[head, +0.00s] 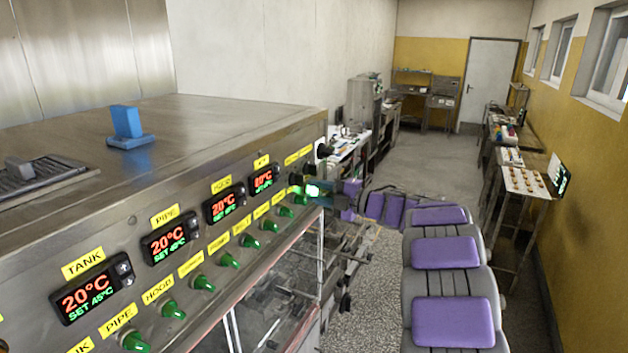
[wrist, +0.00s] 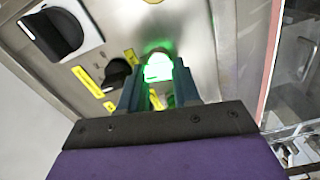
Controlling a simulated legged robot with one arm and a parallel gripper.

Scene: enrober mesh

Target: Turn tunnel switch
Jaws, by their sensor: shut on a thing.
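A lit green switch (head: 313,190) glows at the far right end of the panel's row of green switches. It also shows bright green between my fingers in the wrist view (wrist: 158,68). My gripper (head: 325,191) is at that far end of the panel, its two dark fingers (wrist: 158,85) closed on either side of the lit switch. The label of this switch cannot be read in either view. Black knobs sit close by, one large (wrist: 55,33) and one smaller (wrist: 117,73) at the left in the wrist view.
The steel machine (head: 200,115) carries several red-green temperature displays (head: 90,288) and unlit green switches (head: 203,283) with yellow labels. A blue block (head: 126,124) stands on top. A glazed frame (head: 275,300) lies below.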

